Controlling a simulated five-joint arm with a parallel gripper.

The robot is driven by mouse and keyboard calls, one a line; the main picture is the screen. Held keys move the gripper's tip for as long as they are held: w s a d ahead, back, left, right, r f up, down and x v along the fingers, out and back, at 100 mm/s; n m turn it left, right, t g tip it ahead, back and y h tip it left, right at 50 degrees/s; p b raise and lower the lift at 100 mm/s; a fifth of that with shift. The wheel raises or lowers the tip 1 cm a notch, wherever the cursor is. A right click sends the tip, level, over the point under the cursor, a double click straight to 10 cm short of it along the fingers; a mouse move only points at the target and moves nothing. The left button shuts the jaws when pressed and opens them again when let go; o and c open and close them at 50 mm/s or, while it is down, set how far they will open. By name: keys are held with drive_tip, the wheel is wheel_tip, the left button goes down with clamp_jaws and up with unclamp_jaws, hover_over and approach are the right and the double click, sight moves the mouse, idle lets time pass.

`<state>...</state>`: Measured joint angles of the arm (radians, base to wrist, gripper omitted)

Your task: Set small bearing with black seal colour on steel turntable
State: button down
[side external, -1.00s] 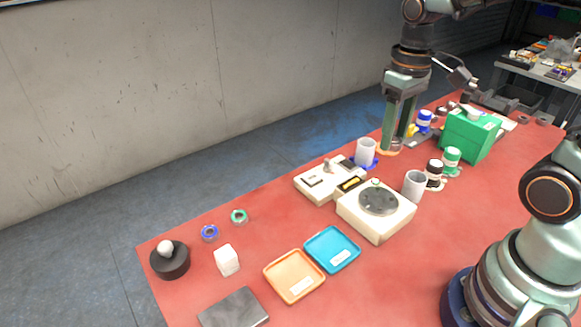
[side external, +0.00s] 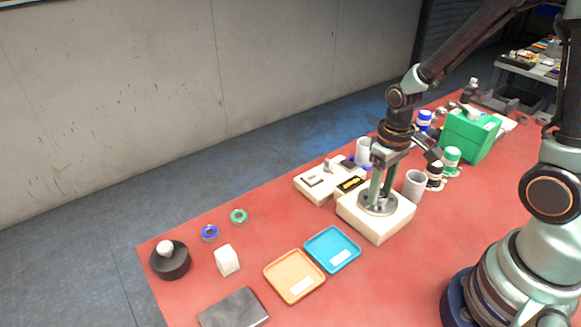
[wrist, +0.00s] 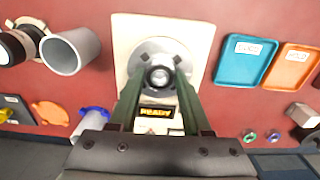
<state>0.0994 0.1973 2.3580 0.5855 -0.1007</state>
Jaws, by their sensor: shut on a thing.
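The steel turntable (side external: 365,207) is a grey disc on a cream box. It also shows in the wrist view (wrist: 143,52), partly behind my fingers. My gripper (side external: 377,203) points down over the turntable with its fingertips at the disc. In the wrist view, my gripper (wrist: 160,82) is shut on a small round metal bearing (wrist: 160,76) with a dark centre. My fingers hide the bearing in the side view. I cannot tell whether the bearing touches the disc.
A cream device with a READY display (side external: 351,184) adjoins the turntable box. A grey cup (side external: 414,185) stands close on its right. Blue (side external: 332,249) and orange (side external: 294,276) trays lie in front. Blue-sealed (side external: 209,233) and green-sealed (side external: 238,216) bearings lie farther left.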

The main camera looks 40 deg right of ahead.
drive_tip(key=shift+f, duration=0.15)
drive_tip(key=shift+c, duration=1.8)
unclamp_jaws()
wheel_tip(320, 180, up, 12)
wheel_tip(320, 180, up, 7)
drive_tip(key=t, duration=0.6)
hover_over(380, 193)
drive_tip(key=s+a, duration=0.2)
drive_tip(key=a, duration=0.1)
drive_tip(key=shift+w+r, duration=0.2)
